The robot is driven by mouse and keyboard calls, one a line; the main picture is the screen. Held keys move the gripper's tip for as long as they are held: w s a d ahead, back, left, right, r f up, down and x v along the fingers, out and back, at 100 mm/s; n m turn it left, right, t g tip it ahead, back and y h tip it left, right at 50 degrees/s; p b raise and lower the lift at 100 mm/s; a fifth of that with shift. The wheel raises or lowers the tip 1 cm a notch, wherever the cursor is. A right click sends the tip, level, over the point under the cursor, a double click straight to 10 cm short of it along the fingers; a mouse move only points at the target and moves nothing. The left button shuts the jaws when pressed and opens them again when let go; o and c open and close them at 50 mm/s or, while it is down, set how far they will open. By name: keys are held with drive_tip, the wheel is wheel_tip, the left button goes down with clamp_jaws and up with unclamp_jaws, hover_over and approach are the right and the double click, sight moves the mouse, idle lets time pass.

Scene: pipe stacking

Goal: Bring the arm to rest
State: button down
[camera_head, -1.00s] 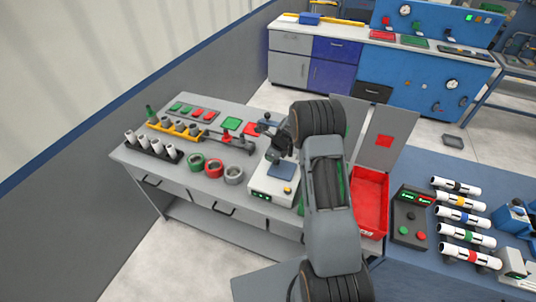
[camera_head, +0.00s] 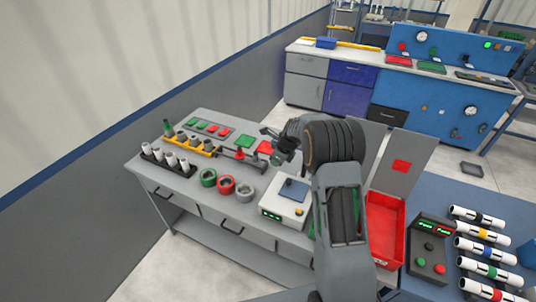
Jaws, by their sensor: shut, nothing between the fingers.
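My arm rises in front of the bench and bends over at the top. My gripper (camera_head: 268,133) hangs at the end of the arm, above the back right part of the grey bench (camera_head: 150,180). It is shut and holds nothing. It is small in this view and partly merges with the dark wrist behind it. The arm hides part of the bench and of the area beside the red bin.
A white device (camera_head: 284,203) sits below the gripper. Green, red and grey rings (camera_head: 226,185) and racks of pipe pieces (camera_head: 168,160) stand left. A red bin (camera_head: 384,230), control box (camera_head: 432,248) and several banded pipes (camera_head: 486,249) are right. Floor left is clear.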

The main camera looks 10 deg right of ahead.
wheel_tip(320, 180, up, 4)
drive_tip(key=w+a, duration=0.2)
drive_tip(key=a, duration=0.1)
drive_tip(key=s+r+n+h+b, duration=0.1)
drive_tip(key=s+r+n, duration=0.3)
drive_tip(key=s+n, duration=0.4)
drive_tip(key=s+r+n+t+h+b, duration=0.1)
drive_tip(key=s+r+n, duration=0.3)
drive_tip(key=s+n, duration=0.5)
drive_tip(key=s+r+n+t+h+b, duration=0.1)
drive_tip(key=s+r+n, duration=0.2)
drive_tip(key=s+n, duration=0.5)
drive_tip(key=shift+s+d+r+n, duration=0.3)
drive_tip(key=shift+s+d+r, duration=0.1)
drive_tip(key=shift+s, duration=3.95)
